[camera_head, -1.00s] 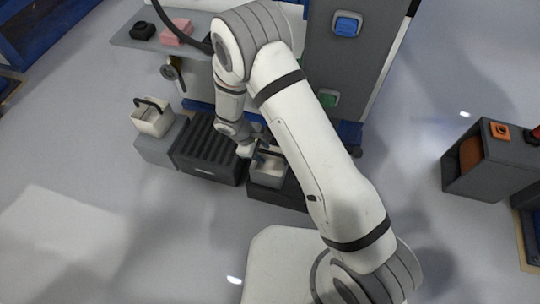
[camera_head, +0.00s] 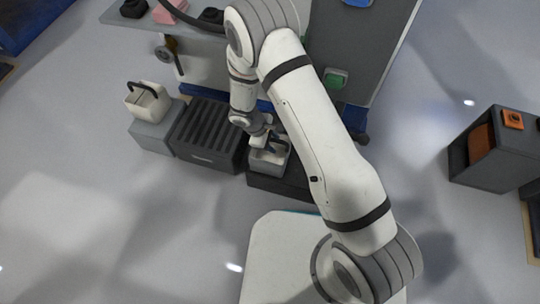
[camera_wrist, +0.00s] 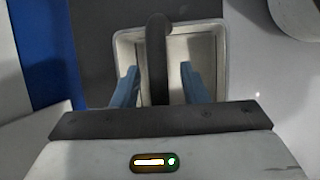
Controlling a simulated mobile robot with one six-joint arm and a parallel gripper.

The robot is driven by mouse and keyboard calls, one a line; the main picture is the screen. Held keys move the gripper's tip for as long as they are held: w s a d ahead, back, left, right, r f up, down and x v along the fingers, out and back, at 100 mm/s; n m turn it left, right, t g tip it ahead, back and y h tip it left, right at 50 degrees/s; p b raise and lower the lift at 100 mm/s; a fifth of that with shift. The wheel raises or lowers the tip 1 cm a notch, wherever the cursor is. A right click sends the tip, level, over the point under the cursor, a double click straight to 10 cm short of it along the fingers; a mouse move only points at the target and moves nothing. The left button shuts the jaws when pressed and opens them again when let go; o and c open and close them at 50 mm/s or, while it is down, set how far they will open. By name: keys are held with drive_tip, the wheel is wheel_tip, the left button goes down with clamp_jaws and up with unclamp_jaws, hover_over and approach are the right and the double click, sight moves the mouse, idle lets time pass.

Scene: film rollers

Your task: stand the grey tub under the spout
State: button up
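A small grey tub (camera_head: 268,166) with a pale inside stands on a low black base in the head view, just below my gripper (camera_head: 268,143). In the wrist view the tub (camera_wrist: 219,60) shows from above, with a dark handle (camera_wrist: 157,60) arching over its middle. My gripper (camera_wrist: 160,85) is open, its two blue fingers on either side of the handle with a gap to each. From this view I cannot tell how far down they reach. I cannot make out the spout for certain; my arm hides part of the machine.
A cream tub (camera_head: 148,103) with a dark handle stands on a grey block (camera_head: 152,136) at left. A black ribbed crate (camera_head: 208,135) lies between it and the grey tub. A tall grey panel (camera_head: 360,50) stands behind. A grey cabinet (camera_head: 485,155) stands at right; floor between is clear.

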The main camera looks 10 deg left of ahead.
drive_tip(key=shift+c, duration=0.2)
clamp_jaws()
drive_tip(key=shift+r, duration=0.1)
